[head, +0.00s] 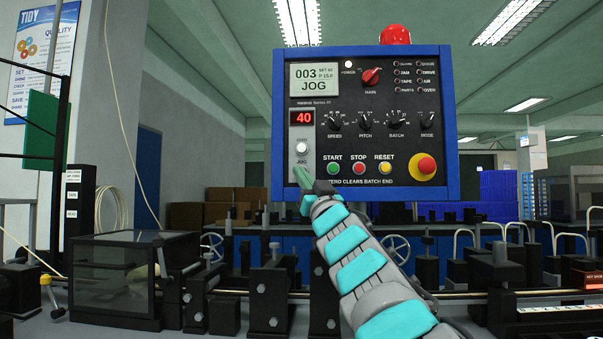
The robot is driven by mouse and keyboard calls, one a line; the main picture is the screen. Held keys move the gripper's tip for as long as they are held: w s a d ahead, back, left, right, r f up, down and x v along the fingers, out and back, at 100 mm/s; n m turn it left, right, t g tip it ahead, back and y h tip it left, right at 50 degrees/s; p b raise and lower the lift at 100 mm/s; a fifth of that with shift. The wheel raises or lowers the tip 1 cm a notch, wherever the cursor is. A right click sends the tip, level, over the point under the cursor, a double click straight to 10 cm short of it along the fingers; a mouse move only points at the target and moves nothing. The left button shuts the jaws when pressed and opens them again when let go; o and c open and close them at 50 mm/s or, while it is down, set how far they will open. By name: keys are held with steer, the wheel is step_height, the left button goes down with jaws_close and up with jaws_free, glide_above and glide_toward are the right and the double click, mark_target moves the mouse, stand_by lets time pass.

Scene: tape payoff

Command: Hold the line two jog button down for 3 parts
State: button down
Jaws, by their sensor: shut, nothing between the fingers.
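The control panel (230,100) has a blue frame and a dark face. The pale round jog button (301,148) sits above the label "JOG". My gripper (299,170) is shut, with its greenish tips just below the button, over or beside the label. I see no clear contact between the tips and the button. Which line this panel serves is not readable.
START (333,168), STOP (358,168) and RESET (385,168) buttons lie to the right of my gripper. A red emergency knob (426,166) sits at lower right. Black machine blocks and a dark clear-sided box (115,280) stand below the panel.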

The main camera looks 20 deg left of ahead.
steer(key=shift+w, duration=0.2)
stand_by(0.6)
steer(key=shift+w+a+p, duration=0.1)
steer(key=shift+w+p, duration=0.1)
steer(key=shift+p, duration=0.1)
steer(key=shift+w+a, duration=0.1)
steer(key=shift+w, duration=0.3)
stand_by(6.5)
